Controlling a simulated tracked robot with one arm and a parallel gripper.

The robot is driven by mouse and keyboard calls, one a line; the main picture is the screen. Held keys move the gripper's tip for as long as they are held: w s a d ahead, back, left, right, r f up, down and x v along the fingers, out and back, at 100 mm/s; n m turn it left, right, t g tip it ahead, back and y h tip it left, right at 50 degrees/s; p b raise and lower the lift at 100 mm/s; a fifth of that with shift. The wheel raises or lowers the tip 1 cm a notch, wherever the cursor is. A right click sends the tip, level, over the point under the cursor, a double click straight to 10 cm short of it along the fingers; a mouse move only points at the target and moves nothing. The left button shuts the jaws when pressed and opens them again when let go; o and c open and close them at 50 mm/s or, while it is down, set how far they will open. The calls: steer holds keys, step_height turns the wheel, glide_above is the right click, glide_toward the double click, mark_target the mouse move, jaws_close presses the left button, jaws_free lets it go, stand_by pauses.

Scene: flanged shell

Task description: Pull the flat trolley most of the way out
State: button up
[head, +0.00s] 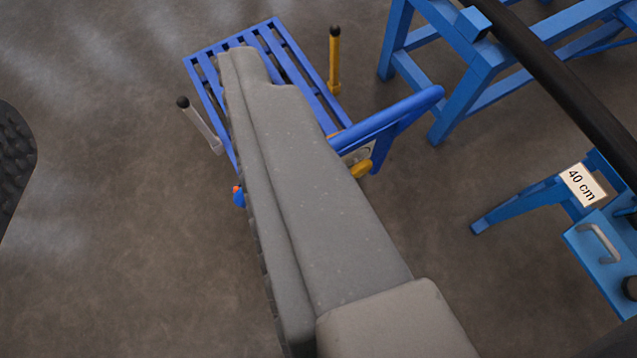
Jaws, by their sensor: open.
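The flat trolley (206,84) is a low blue slatted platform at the upper middle of the head view. A thick blue bar (390,118), seemingly its handle, rises at its right end. A pale plate and a yellow round part (361,170) show under that bar. A long grey body, apparently my own arm, crosses the picture and covers much of the trolley. My gripper cannot be made out, and no contact with the trolley is visible.
A yellow post (334,60) and a grey post (201,125), both black-tipped, stand beside the trolley. A blue frame (480,70) stands upper right. A blue structure (520,205) with a "40 cm" label (583,185) stands right. The left floor is largely clear.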

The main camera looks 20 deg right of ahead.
steer(key=w+d+f+m+g+p, duration=0.7)
steer(key=w+d+f+m+p, duration=0.15)
steer(key=w+f, duration=0.35)
steer(key=w+d+f+m+g+p, duration=0.1)
steer(key=f+m+p, duration=0.1)
steer(key=f, duration=0.7)
steer(key=w+d+f+m+g+y+p, duration=0.1)
steer(key=f+p, duration=0.1)
steer(key=f, duration=0.8)
steer(key=w+d+f+m+g+p, duration=0.1)
steer(key=f+m+g+p, duration=0.1)
steer(key=f, duration=0.7)
steer(key=shift+d+f+m, duration=0.2)
steer(key=shift+m, duration=0.15)
